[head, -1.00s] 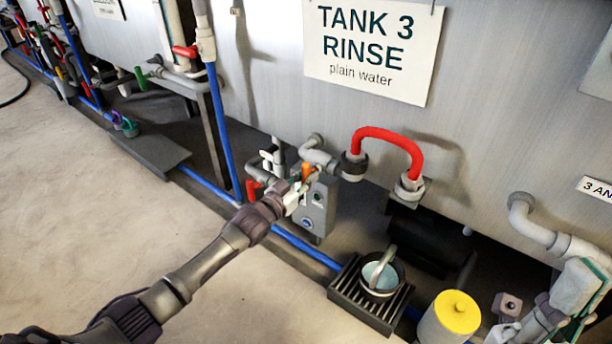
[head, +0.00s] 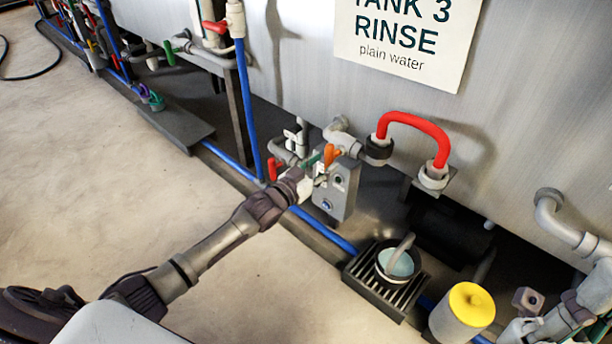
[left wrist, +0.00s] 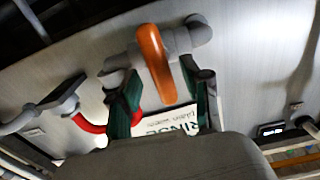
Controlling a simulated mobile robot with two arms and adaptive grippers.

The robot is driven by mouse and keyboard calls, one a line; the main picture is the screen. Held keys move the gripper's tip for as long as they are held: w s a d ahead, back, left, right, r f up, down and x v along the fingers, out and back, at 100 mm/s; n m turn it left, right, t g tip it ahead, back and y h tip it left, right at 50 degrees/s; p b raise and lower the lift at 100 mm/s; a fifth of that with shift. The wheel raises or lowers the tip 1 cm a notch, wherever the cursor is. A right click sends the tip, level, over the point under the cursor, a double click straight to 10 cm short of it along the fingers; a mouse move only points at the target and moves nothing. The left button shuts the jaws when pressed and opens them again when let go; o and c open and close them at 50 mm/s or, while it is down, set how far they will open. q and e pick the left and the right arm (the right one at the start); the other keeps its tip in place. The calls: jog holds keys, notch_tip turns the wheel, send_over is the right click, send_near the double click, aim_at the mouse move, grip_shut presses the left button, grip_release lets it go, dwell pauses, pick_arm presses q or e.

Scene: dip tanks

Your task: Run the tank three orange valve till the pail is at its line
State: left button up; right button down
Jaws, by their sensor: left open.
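The orange valve handle (head: 330,156) is on the pipework below the tank 3 sign. My left gripper (head: 318,172) is open at this valve. In the left wrist view the orange handle (left wrist: 155,62) lies between the lines of the two green-faced fingers (left wrist: 162,102); I see no clear contact. The pail (head: 383,272) stands on a slatted grate, with a grey pipe or hose end over it and pale blue water inside. Its line cannot be made out. Parts of my right arm seem to show at the bottom right, but its fingers are not clear.
A grey box (head: 342,190) sits right beside the valve. A red curved pipe (head: 412,122) is to its right on the tank wall. A yellow-topped canister (head: 470,305) stands right of the grate (head: 372,293). A blue pipe (head: 228,165) runs along the floor edge. The floor at left is open.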

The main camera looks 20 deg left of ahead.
pick_arm(q)
jog(key=v, duration=0.9)
jog(key=shift+s, duration=0.1)
